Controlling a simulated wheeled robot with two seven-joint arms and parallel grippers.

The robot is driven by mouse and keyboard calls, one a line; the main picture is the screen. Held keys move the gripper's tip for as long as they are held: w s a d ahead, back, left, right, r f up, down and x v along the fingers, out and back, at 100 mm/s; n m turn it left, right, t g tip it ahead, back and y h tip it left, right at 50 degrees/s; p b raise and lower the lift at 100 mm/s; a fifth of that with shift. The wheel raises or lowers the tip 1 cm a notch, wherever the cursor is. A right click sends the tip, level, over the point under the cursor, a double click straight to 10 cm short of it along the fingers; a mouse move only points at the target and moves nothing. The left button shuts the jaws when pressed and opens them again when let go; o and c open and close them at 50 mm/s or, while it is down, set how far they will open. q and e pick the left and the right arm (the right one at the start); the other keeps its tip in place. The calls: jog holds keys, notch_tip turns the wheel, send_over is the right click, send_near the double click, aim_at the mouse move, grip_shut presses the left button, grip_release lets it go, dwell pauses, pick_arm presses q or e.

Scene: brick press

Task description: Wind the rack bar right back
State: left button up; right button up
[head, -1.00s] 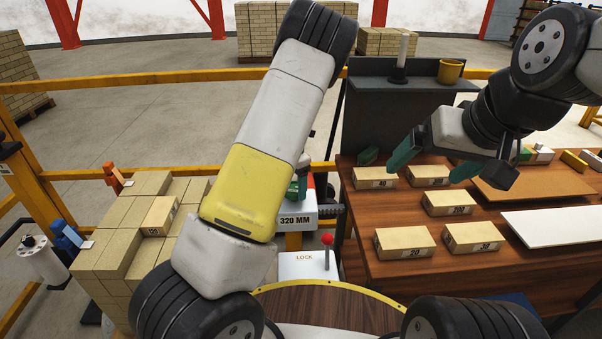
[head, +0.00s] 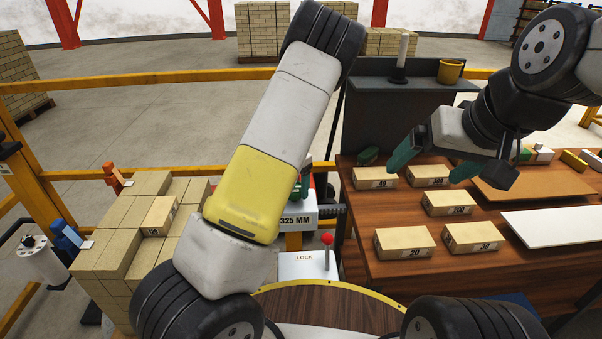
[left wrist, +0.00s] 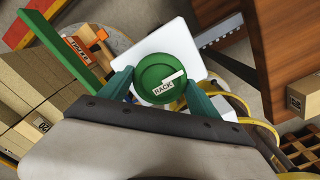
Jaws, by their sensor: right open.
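The round green knob marked RACK (left wrist: 165,75) sits on a white housing in the left wrist view. My left gripper (left wrist: 160,84) has its teal fingers on either side of the knob and is shut on it. In the head view my left forearm hides most of this. The display (head: 297,221) there reads 325 MM. The dark toothed rack bar (head: 333,209) shows a short stretch beside it, and also in the left wrist view (left wrist: 222,30). My right gripper (head: 434,160) is open and empty above the wooden bench.
A LOCK panel (head: 303,267) with a red-knobbed lever (head: 327,240) stands below the display. Numbered blocks (head: 404,243) lie on the wooden bench (head: 400,285) at right. A brick stack (head: 115,250) stands at left, and a yellow rail (head: 140,81) runs behind.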

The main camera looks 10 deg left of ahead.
pick_arm(q)
jog(key=o, duration=0.4)
jog(key=shift+o, duration=0.2)
notch_tip(320, 180, up, 7)
jog(key=shift+w+f, duration=0.1)
jog(key=shift+r, duration=0.5)
